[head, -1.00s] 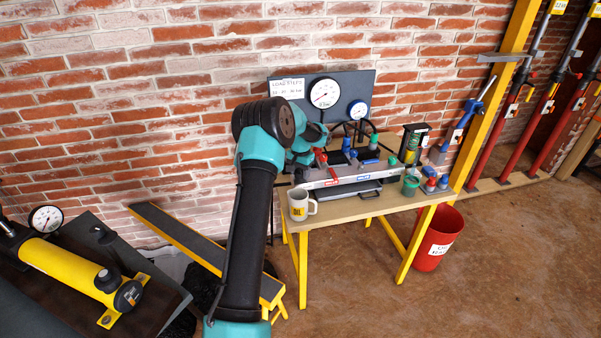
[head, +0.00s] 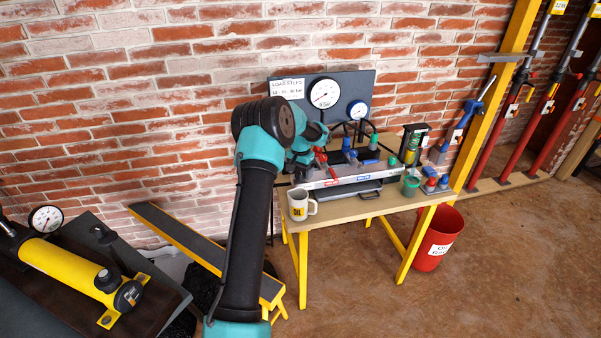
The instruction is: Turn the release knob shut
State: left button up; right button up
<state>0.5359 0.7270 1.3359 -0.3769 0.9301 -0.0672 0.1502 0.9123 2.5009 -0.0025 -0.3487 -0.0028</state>
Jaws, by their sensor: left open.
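On the wooden bench (head: 375,208) stands a long grey unit (head: 345,184) with a red label and a blue label. A small red knob or lever (head: 321,157) shows at its left end; I cannot tell for sure that this is the release knob. My left arm rises in front and bends over toward that end. My left gripper (head: 314,160) is open close to the red part, small and partly hidden by my own arm. I cannot tell whether it touches the red part. My right gripper is not in view.
Behind are a panel with gauges (head: 324,93) and hoses. Green and blue fittings (head: 411,185) stand at the right. A yellow cylinder (head: 68,272) lies at lower left. A red bin (head: 438,238) stands on the floor.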

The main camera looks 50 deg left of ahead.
aim_at(301, 171)
pick_arm(q)
notch_tip(301, 171, up, 17)
dwell(0.5)
dwell(0.4)
jog(key=d+f, duration=0.6)
jog(key=w+d+f+m+h, duration=0.1)
jog(key=d+f, duration=0.5)
jog(key=f, duration=0.1)
jog(key=w+d+f+h, duration=0.1)
jog(key=d+f, duration=0.5)
jog(key=f, duration=0.1)
jog(key=shift+f+m+t, duration=0.15)
jog(key=shift+m+t, duration=0.15)
jog(key=shift+t, duration=0.1)
jog(key=s+d+f+h, duration=0.1)
jog(key=s+d+f, duration=0.45)
jog(key=d, duration=0.35)
jog(key=s+d+f, duration=0.5)
jog(key=d+f, duration=0.2)
jog(key=d, duration=0.1)
jog(key=s+d+f, duration=0.1)
jog(key=s+d, duration=0.3)
jog(key=s, duration=0.3)
jog(key=s+d+f, duration=0.2)
jog(key=s+d, duration=0.3)
jog(key=s, duration=0.3)
jog(key=shift+d+h, duration=0.25)
jog(key=shift+h, duration=0.15)
jog(key=shift+f, duration=0.1)
